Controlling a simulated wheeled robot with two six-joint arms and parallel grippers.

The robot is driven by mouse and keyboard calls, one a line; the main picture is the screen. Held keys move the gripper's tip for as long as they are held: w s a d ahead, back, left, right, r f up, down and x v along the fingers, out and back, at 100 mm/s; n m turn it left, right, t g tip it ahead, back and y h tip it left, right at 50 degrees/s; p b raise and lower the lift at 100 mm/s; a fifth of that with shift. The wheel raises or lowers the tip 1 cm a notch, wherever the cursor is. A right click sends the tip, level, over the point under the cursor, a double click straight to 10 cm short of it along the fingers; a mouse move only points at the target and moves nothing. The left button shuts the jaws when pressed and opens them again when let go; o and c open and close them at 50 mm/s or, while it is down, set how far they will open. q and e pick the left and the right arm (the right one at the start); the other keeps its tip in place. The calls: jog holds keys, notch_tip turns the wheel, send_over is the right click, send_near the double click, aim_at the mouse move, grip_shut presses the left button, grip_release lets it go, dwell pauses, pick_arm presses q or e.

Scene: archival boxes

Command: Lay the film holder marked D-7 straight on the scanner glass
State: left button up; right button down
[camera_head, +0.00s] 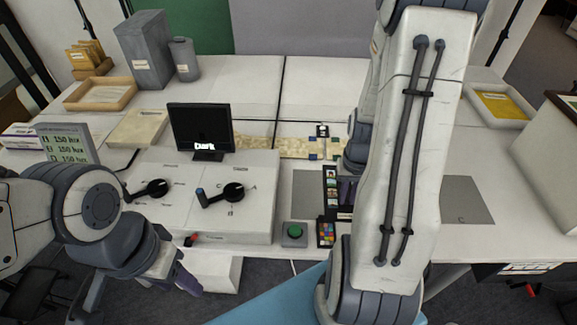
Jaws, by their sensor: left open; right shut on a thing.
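A black film holder (331,187) with small coloured picture windows shows just left of my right arm; no D-7 marking can be read. My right gripper (347,188) is mostly hidden behind my own arm; its dark fingers show at the holder, shut on it. The holder is over or on a flat grey panel (306,194), which may be the scanner glass; the arm hides much of it. I cannot tell whether the holder touches the panel or lies straight. My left gripper (183,277) is open and empty, low in front of the table's front edge.
A console with two black knobs (233,191) and a small screen reading "Dark" (200,128) stands left of the panel. A green button (294,232) and a colour chart (326,233) are in front. A grey pad marked C (465,200) lies right. Trays stand farther back.

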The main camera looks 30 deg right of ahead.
aim_at(329, 180)
jog(key=w+f, duration=0.2)
jog(key=w, duration=0.1)
jog(key=w+d+f, duration=0.1)
jog(key=w+f, duration=0.1)
jog(key=w, duration=0.2)
jog(key=w+d+f+p, duration=0.1)
jog(key=w+f, duration=0.1)
jog(key=w, duration=0.1)
jog(key=shift+w+d+f, duration=0.25)
jog(key=shift+w, duration=0.15)
jog(key=shift+w+f, duration=0.1)
jog(key=shift+f, duration=0.1)
notch_tip(329, 180, down, 3)
jog(key=shift+f+p, duration=0.15)
jog(key=shift+p, duration=0.25)
jog(key=shift+f, duration=0.25)
jog(key=shift+f, duration=0.2)
jog(key=c, duration=0.8)
grip_release()
jog(key=shift+c, duration=0.2)
